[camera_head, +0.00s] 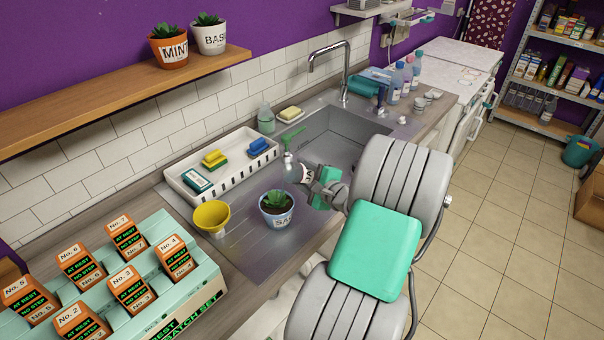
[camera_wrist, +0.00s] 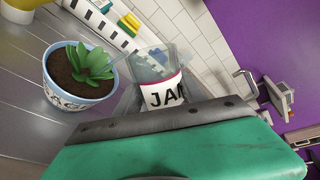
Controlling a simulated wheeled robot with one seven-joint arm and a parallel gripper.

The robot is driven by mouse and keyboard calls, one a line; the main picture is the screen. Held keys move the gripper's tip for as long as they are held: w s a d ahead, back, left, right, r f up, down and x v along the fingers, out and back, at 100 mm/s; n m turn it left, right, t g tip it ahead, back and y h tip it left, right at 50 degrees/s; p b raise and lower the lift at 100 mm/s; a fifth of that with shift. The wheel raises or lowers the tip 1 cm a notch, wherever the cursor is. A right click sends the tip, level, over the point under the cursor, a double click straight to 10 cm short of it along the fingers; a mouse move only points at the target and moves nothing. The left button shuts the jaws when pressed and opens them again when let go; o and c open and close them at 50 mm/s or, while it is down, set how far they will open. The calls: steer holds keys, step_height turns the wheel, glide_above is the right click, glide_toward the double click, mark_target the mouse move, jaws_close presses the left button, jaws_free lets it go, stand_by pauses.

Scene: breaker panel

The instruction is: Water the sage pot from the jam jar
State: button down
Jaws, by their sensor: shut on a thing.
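The sage pot (camera_head: 277,212), a white and blue pot with a green succulent, stands upright on the metal drainboard; its label is partly hidden. It also shows at the left of the wrist view (camera_wrist: 78,75). My gripper (camera_head: 310,180) is shut on the jam jar (camera_wrist: 163,85), a clear glass with a white label reading "JA" and a red line. In the head view the jar (camera_head: 300,174) is just right of and behind the pot, apart from it in the picture. I cannot tell how much water is in it.
A yellow bowl (camera_head: 211,217) stands left of the pot. A white tray (camera_head: 231,165) with sponges and brushes lies behind. The sink (camera_head: 345,137) and tap (camera_head: 339,60) are further right.

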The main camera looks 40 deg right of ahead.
mark_target(299, 165)
stand_by(0.5)
steer(key=shift+r, duration=0.15)
steer(key=m+p, duration=0.1)
steer(key=m, duration=0.1)
steer(key=shift+d+f+m+y+p, duration=0.1)
steer(key=shift+f+m+y+p, duration=0.2)
steer(key=shift+y+p, duration=0.1)
steer(key=shift+a+r+m+t+p, duration=0.2)
steer(key=shift+r+m+p, duration=0.15)
steer(key=shift+p, duration=0.2)
steer(key=shift+a+r+m+t+p, duration=0.1)
steer(key=shift+r+m+t+p, duration=0.2)
steer(key=shift+p, duration=0.2)
steer(key=shift+r+m+y+p, duration=0.3)
steer(key=shift+r+m+p, duration=0.1)
steer(key=shift+m, duration=0.25)
steer(key=shift+r+m, duration=0.1)
steer(key=shift+m, duration=0.5)
steer(key=shift+a+r+m+t+y, duration=0.3)
steer(key=shift+r+m+t, duration=0.1)
steer(key=shift+m, duration=0.1)
steer(key=shift+d+r+m+t, duration=0.1)
steer(key=shift+r+m+t, duration=0.2)
steer(key=shift+r+m, duration=0.75)
steer(key=shift+f, duration=0.1)
